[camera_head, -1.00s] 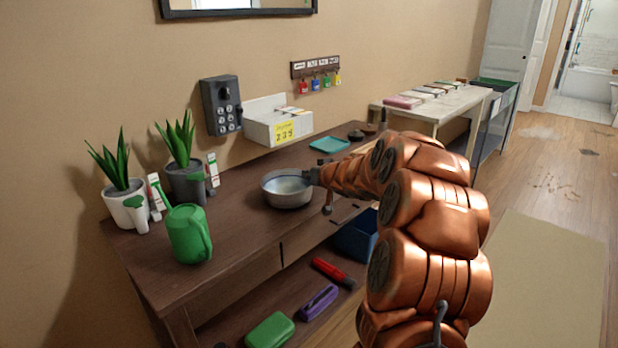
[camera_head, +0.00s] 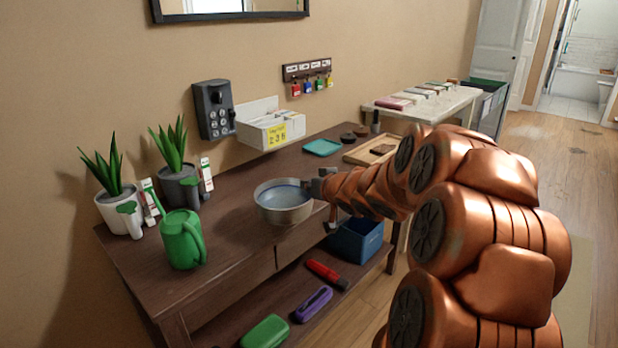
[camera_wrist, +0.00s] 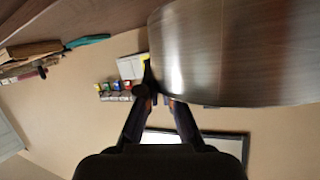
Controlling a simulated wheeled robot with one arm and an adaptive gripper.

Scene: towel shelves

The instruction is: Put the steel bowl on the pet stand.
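The steel bowl (camera_head: 284,207) is a round silver bowl with a bluish-grey inside. It is upright over the front part of the dark wooden table (camera_head: 225,235); I cannot tell how far above the top. My gripper (camera_head: 318,187) is at its right rim and appears closed on the wall. In the wrist view the bowl's brushed side (camera_wrist: 235,55) fills the upper right, and my gripper's fingers (camera_wrist: 160,103) meet its edge, their tips partly hidden. I cannot make out a pet stand in either view.
A green watering can (camera_head: 182,240) and potted plants (camera_head: 172,160) stand left of the bowl. A teal tray (camera_head: 322,147) and a wooden tray (camera_head: 360,157) lie behind. A blue bin (camera_head: 355,243) and pouches are on the lower shelf. Open floor lies right.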

